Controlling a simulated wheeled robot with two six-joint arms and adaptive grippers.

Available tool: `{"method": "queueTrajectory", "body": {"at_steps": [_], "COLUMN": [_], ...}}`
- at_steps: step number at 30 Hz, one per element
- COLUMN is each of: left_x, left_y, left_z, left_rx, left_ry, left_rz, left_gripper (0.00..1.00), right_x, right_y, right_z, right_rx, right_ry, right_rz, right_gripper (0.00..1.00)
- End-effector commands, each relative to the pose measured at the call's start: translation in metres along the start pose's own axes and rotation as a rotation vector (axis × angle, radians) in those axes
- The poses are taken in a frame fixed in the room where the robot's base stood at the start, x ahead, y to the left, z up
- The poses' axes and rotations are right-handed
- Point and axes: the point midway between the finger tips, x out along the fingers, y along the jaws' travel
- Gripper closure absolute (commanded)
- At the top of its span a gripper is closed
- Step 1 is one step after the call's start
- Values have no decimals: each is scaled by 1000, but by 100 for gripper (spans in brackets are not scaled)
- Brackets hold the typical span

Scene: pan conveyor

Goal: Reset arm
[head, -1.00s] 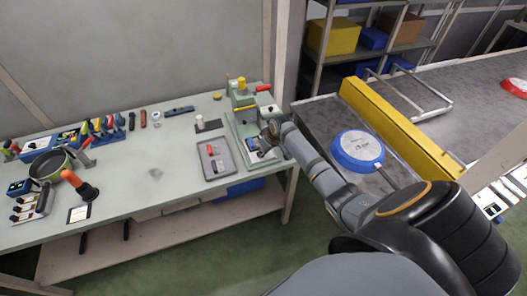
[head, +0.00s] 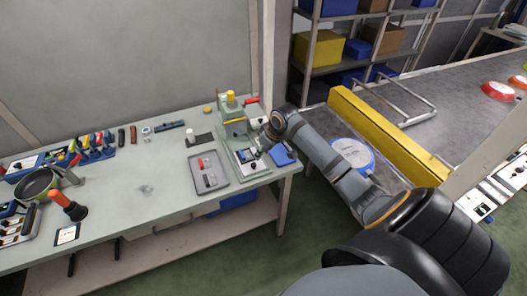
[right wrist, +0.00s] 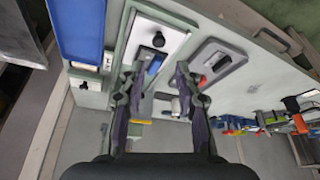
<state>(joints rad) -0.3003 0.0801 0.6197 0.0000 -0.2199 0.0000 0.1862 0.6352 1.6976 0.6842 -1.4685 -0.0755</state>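My right arm reaches from the lower right over the right end of the workbench. Its gripper (head: 259,146) is above the pale green fixture (head: 233,128) in the head view. In the right wrist view the two fingers of the right gripper (right wrist: 158,78) are apart, with nothing held between them. A white plate with a black knob (right wrist: 158,40) and a blue-handled piece lie beyond the fingertips. My left gripper is in neither view.
A grey tray (head: 222,181) and a frying pan (head: 37,186) are on the workbench. A blue tray (head: 282,157) sits at its right end. A blue round pan (head: 352,153) lies on the conveyor behind my right arm, beside a yellow rail (head: 385,131). Red pans (head: 497,91) are farther right.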

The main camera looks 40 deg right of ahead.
Motion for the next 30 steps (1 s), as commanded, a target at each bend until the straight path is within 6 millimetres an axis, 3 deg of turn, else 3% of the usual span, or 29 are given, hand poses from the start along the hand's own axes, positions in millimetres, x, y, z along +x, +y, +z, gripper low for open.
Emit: {"method": "queueTrajectory", "body": {"at_steps": [19,23,26,30], "left_x": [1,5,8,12], "left_y": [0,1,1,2], "left_z": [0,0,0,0], "left_rx": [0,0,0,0], "left_ry": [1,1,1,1], "left_rz": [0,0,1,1], "left_gripper": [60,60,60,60], "right_x": [1,51,110,184], "right_y": [0,8,15,13], "right_z": [3,32,77,158], "right_rx": [9,78,148,210], "right_ry": [-3,-18,-39,-81], "right_rz": [0,13,45,97], "right_gripper": [67,67,67,67]}}
